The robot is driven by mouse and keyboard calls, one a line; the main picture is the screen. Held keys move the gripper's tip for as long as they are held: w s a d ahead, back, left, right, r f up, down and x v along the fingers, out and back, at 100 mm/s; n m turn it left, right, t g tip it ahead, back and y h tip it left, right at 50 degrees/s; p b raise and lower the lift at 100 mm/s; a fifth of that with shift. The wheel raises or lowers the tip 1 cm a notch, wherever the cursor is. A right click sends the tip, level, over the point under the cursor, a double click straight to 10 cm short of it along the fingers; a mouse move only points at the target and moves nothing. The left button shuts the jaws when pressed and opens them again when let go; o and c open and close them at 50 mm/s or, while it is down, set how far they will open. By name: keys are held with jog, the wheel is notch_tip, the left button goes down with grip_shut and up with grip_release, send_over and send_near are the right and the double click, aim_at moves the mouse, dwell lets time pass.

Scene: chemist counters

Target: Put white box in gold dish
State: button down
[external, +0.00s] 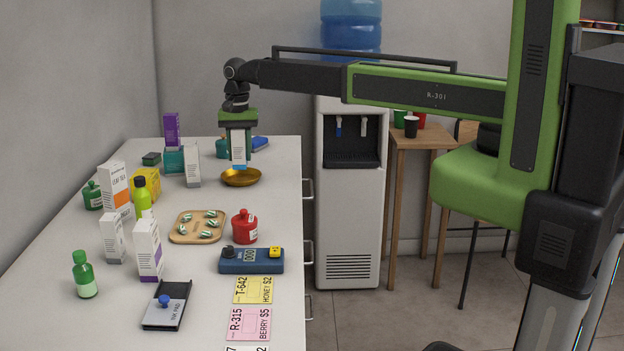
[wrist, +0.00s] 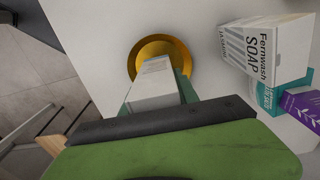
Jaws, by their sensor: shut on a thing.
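A white box (external: 238,146) with a blue band at its lower end is held upright in my gripper (external: 238,128), which is shut on it. The gold dish (external: 241,178) stands on the counter directly below, near the right edge. The box's lower end is at or just above the dish; I cannot tell whether it touches. In the wrist view the white box (wrist: 154,84) covers part of the gold dish (wrist: 150,48), whose rim curves around its far end. The fingertips are mostly hidden there.
Another white box (external: 192,166), marked Fernwash Soap in the wrist view (wrist: 262,48), stands left of the dish beside a teal box (external: 174,160). A blue item (external: 260,143) lies behind the dish. A wooden tray (external: 186,238) and red bottle (external: 244,226) are nearer on the white counter.

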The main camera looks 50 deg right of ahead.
aim_at(240, 164)
jog(key=shift+f+b, duration=2.15)
jog(key=shift+f, duration=0.05)
jog(key=c, duration=0.9)
grip_release()
jog(key=shift+r, duration=0.1)
jog(key=shift+r, duration=0.1)
notch_tip(240, 164, up, 12)
jog(key=p, duration=1.2)
jog(key=shift+r+p, duration=0.2)
jog(key=shift+p, duration=0.2)
jog(key=s+d+n, duration=0.3)
jog(key=s+d, duration=0.3)
jog(key=s+d+n, duration=0.3)
jog(key=s+d, duration=0.3)
jog(key=d, duration=0.1)
jog(key=s+d+n, duration=0.3)
jog(key=s+d, duration=0.3)
jog(key=s, duration=0.1)
jog(key=shift+d+f, duration=0.15)
jog(key=shift+d, duration=0.25)
